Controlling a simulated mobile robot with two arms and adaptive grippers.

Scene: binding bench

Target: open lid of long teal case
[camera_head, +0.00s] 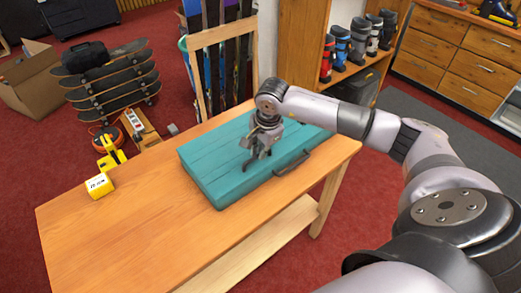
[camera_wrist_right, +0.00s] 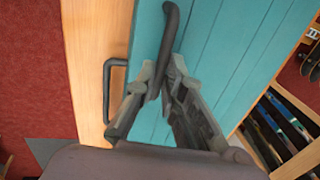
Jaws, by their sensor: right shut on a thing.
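The long teal case (camera_head: 215,165) lies on the wooden bench with its lid down, as far as I can see. Its plank-like teal top fills much of the right wrist view (camera_wrist_right: 225,50). A dark carrying handle (camera_head: 293,163) sticks out from its front side; a dark loop (camera_wrist_right: 107,85) shows over the bench in the wrist view. My right gripper (camera_head: 256,163) is over the case's front part, pointing down. Its fingers (camera_wrist_right: 163,80) are shut on a dark bent bar (camera_wrist_right: 170,25) at the lid. My arm hides part of the case's right end. My left gripper is not in view.
A wooden rack with skis (camera_head: 215,60) stands behind. Boots (camera_head: 358,40) sit on shelves at the back right. Stacked skateboards (camera_head: 112,85) are on the red floor.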

